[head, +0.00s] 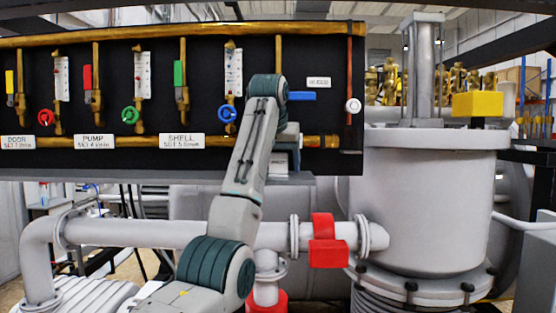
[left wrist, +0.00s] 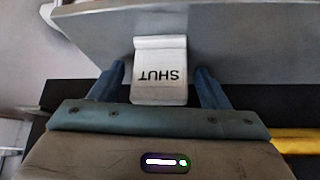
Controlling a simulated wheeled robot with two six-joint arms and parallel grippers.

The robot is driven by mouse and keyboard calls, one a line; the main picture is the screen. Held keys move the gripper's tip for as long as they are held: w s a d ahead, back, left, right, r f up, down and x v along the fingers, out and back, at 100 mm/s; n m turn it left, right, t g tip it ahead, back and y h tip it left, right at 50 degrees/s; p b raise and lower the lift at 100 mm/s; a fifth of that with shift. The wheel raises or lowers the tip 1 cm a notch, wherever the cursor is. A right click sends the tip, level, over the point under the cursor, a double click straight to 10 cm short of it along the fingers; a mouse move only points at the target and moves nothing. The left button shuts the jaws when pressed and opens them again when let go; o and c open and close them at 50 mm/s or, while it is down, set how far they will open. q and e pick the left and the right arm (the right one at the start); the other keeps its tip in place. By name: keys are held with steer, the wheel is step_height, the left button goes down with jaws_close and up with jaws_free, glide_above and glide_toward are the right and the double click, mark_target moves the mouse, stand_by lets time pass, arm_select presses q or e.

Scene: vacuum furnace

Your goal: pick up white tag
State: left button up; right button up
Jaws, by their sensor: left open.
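The white tag (left wrist: 160,52) reads SHUT, upside down in the left wrist view. It sits at the edge of a grey plate (left wrist: 250,35), and its lower end reaches toward my gripper's palm. My left gripper (left wrist: 160,72) is open, with one blue finger on each side of the tag and a visible gap on both sides. In the head view my left gripper (head: 287,152) is at the lower part of the black panel, mostly hidden by my wrist, and the tag cannot be made out clearly there. My right gripper is not in view.
The black panel (head: 205,100) carries brass pipes, coloured valve handles and labels. A grey ledge (head: 130,175) runs under it. A grey pipe (head: 130,233) with a red block (head: 328,242) lies below, and a large grey vessel (head: 430,200) stands to the right.

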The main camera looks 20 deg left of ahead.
arm_select(q)
steer(key=shift+s+d, duration=0.1)
steer(key=shift+c, duration=1.1)
steer(key=c, duration=0.8)
steer(key=shift+r, duration=0.1)
